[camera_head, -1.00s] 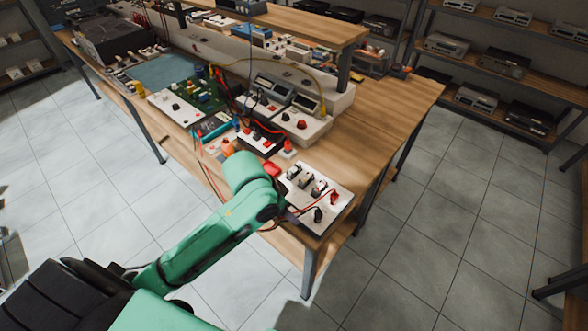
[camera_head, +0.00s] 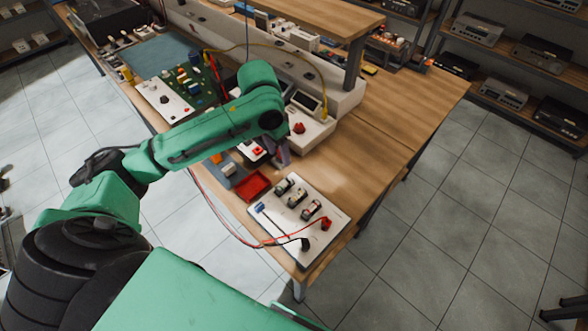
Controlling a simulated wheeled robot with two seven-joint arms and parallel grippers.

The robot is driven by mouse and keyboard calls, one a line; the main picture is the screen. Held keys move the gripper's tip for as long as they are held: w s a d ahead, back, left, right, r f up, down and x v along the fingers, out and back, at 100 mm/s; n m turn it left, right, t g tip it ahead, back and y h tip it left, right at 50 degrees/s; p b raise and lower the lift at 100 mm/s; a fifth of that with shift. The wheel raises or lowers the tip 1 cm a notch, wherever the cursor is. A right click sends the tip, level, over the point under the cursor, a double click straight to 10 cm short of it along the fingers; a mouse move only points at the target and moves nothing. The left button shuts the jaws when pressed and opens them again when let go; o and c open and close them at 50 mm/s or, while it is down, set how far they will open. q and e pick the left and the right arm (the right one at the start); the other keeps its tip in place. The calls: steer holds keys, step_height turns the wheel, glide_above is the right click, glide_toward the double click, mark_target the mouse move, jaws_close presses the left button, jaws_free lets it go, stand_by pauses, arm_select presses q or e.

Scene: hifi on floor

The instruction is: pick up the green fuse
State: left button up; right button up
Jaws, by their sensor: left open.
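My left arm crosses the view from the left. Its left gripper (camera_head: 282,154) points down beyond the red tray, partly hidden by the wrist, and is open. It is above and behind the white board (camera_head: 278,222) at the bench's near corner. On this board sit several small parts in a slanting row: a first holder (camera_head: 285,186), a middle holder (camera_head: 297,198) and a front holder (camera_head: 311,210). They look dark and pale, and I cannot make out which part is the green fuse. My right gripper is not in view.
An empty-looking red tray (camera_head: 250,187) lies left of the white board. Red and black leads (camera_head: 240,238) loop over the bench's front edge. A power supply (camera_head: 312,128) stands behind the gripper. The wooden bench top (camera_head: 375,150) to the right is clear.

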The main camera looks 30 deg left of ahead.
arm_select(q)
steer(key=p, duration=0.1)
glide_toward(284, 184)
steer(key=shift+s+f, duration=0.4)
steer(key=shift+f, duration=0.35)
steer(key=f, duration=0.2)
steer(key=w+f+p, duration=0.1)
steer(key=f, duration=0.1)
steer(key=w+f+p, duration=0.1)
steer(key=f, duration=0.1)
steer(key=shift+d, duration=0.2)
steer(key=shift+f, duration=0.3)
steer(key=shift+s, duration=0.15)
jaws_close()
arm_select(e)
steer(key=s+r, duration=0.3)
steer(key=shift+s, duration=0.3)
